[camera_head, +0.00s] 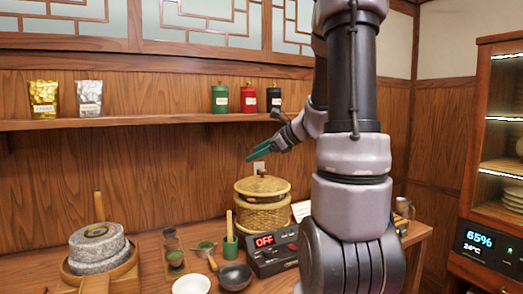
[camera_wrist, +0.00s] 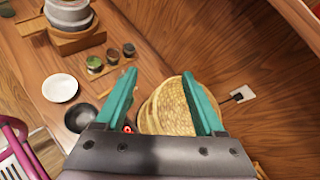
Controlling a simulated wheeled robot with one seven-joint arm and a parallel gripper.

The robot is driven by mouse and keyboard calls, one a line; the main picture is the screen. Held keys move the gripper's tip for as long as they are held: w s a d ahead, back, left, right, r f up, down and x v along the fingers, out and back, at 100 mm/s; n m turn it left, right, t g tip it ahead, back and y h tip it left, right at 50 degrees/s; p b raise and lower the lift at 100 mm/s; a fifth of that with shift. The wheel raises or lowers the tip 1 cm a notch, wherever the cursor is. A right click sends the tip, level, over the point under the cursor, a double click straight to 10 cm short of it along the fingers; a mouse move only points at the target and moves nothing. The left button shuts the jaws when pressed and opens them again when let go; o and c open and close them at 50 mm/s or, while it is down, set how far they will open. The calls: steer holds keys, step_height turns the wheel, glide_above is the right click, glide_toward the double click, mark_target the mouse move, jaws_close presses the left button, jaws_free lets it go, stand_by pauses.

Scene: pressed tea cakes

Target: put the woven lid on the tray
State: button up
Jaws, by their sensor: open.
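The woven lid (camera_head: 262,185) is a round tan disc with a small knob. It rests on top of a round woven basket (camera_head: 262,216) at the back of the counter. In the wrist view the lid (camera_wrist: 174,108) shows between my fingers, with another woven rim to its left, so it looks offset from what is beneath. I cannot tell a separate tray apart from the basket. My gripper (camera_head: 259,152) has teal fingers and is above the lid, apart from it. In the wrist view my gripper (camera_wrist: 159,76) is open and empty.
A black device (camera_head: 272,250) reading OFF stands in front of the basket. A shelf (camera_head: 150,124) with tins runs along the wall.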

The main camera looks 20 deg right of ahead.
steer(key=s+a+r+n+g, duration=0.4)
steer(key=s+a+n, duration=0.6)
steer(key=s+n, duration=0.15)
steer(key=s+r+n+t+h, duration=0.1)
steer(key=s+r+n+h, duration=0.1)
steer(key=s+n+h, duration=0.3)
steer(key=shift+s+d+n, duration=0.25)
steer(key=shift+s+n, duration=1.9)
steer(key=shift+s, duration=0.5)
steer(key=shift+r, duration=0.1)
